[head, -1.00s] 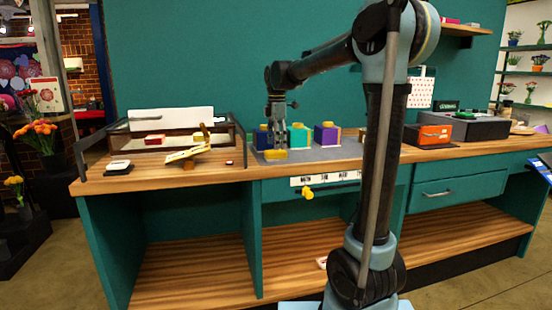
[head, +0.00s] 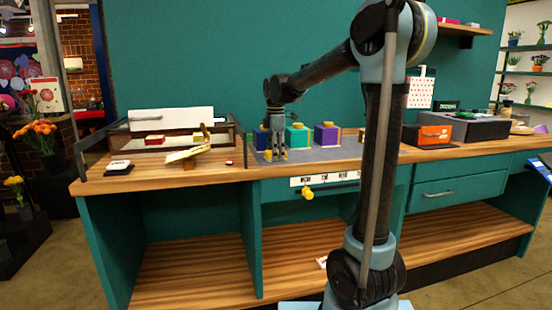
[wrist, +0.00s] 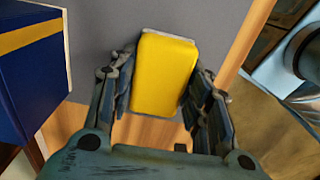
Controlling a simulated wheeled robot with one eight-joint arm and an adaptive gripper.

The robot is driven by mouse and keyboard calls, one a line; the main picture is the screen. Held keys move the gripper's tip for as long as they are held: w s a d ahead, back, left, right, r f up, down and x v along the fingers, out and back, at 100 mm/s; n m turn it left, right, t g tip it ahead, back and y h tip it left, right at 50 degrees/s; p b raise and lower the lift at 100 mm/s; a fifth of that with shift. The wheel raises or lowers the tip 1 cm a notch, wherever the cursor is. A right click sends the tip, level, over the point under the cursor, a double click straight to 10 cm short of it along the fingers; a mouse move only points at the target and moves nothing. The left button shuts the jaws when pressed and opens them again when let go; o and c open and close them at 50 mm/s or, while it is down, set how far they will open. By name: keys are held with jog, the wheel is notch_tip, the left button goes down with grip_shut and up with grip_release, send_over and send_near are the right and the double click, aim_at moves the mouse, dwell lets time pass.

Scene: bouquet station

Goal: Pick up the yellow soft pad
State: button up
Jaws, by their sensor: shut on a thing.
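The yellow soft pad (wrist: 165,72) is a rounded yellow block with a pale edge at its far end. It sits on the grey mat (wrist: 105,20) near the counter's front edge. My gripper (wrist: 163,82) is shut on it, with one finger along each long side in the wrist view. In the head view my gripper (head: 275,154) points straight down at the mat and hides most of the pad.
A blue box with a yellow band (wrist: 30,70) stands close to the left in the wrist view. A teal box (head: 298,136) and a purple box (head: 326,135) stand behind. An orange box (head: 428,135) is further right.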

notch_tip(320, 180, up, 10)
dwell(0.7)
jog(key=shift+o, duration=1)
jog(key=shift+c, duration=0.5)
